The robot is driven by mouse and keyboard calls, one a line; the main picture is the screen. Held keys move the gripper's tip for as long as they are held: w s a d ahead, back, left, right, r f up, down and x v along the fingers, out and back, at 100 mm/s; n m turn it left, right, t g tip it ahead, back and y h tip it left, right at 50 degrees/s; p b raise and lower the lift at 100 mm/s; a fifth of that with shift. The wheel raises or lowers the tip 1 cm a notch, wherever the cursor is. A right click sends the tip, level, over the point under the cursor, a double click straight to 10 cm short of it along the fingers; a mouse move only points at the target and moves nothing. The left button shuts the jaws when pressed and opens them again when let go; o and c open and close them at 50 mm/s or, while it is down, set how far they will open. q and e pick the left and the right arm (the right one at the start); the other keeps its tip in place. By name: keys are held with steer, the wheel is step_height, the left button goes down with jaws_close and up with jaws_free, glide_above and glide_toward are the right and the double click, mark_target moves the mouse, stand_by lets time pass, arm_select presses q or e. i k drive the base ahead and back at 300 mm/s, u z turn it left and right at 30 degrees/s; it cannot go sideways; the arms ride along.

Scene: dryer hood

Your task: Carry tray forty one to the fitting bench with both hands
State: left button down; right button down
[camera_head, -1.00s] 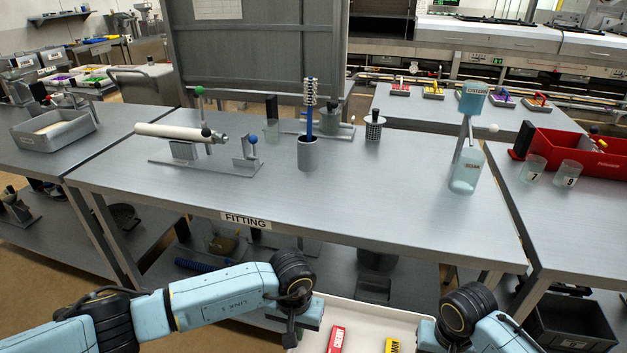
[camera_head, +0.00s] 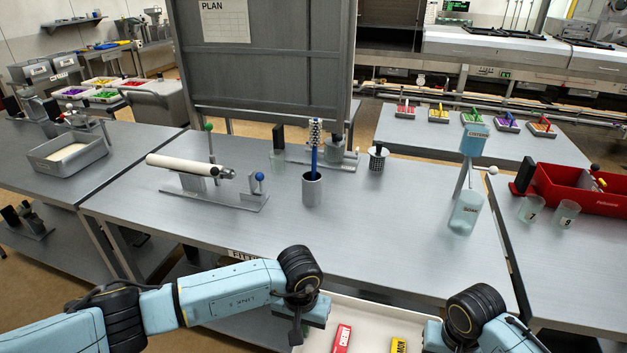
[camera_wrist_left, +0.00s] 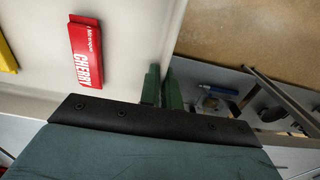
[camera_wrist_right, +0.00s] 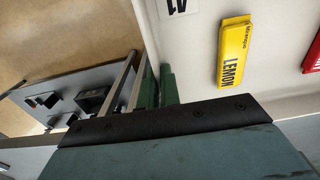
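The white tray (camera_head: 375,308) is at the bottom of the head view, just in front of the fitting bench (camera_head: 400,225). It carries a red CHERRY pack (camera_head: 342,339) and a yellow LEMON pack (camera_head: 399,346). A label reading 41 (camera_wrist_right: 178,5) shows inside it in the right wrist view. My left gripper (camera_wrist_left: 162,88) has its green fingers on either side of the tray's wall, shut on it. My right gripper (camera_wrist_right: 158,87) is shut on the opposite wall in the same way. In the head view my wrists hide the fingertips.
On the bench stand a white roller fixture (camera_head: 190,167), a grey cup with a blue brush (camera_head: 312,190) and a dispenser bottle (camera_head: 466,212). The bench's front middle is clear. A red bin (camera_head: 580,190) and two numbered glasses stand to the right.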

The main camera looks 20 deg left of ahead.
mark_target(386, 234)
steer(key=i, duration=1.35)
